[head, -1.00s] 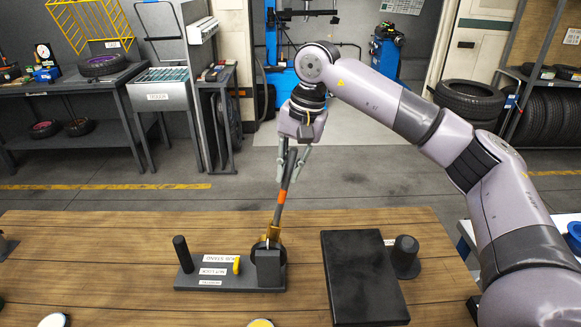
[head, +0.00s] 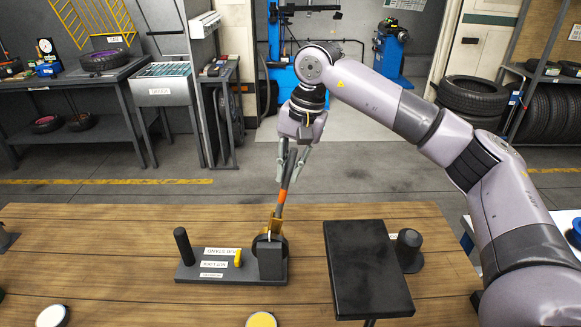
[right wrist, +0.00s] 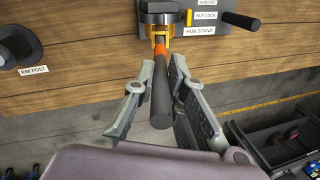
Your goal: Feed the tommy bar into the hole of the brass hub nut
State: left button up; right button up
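The tommy bar (head: 286,188) is dark with an orange band. It stands steeply, and its lower end is at the brass hub nut (head: 276,226) on the dark hub stand (head: 216,273). In the right wrist view the bar (right wrist: 162,92) runs up to the brass nut (right wrist: 158,32), where its end meets the brass; how deep it sits is hidden. My right gripper (head: 293,174) is above the nut with its fingers either side of the bar's upper part. In the right wrist view its fingers (right wrist: 160,112) are apart, with a gap beside the bar. My left gripper is not in view.
The stand carries a black upright peg (head: 183,247) and a yellow lever (head: 238,258). A yellow-topped tin (head: 261,320) is at the front edge. The table's left part is mostly clear.

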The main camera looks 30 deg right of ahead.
jog(key=o, duration=0.5)
jog(key=v, duration=1.2)
jog(key=shift+r, duration=0.1)
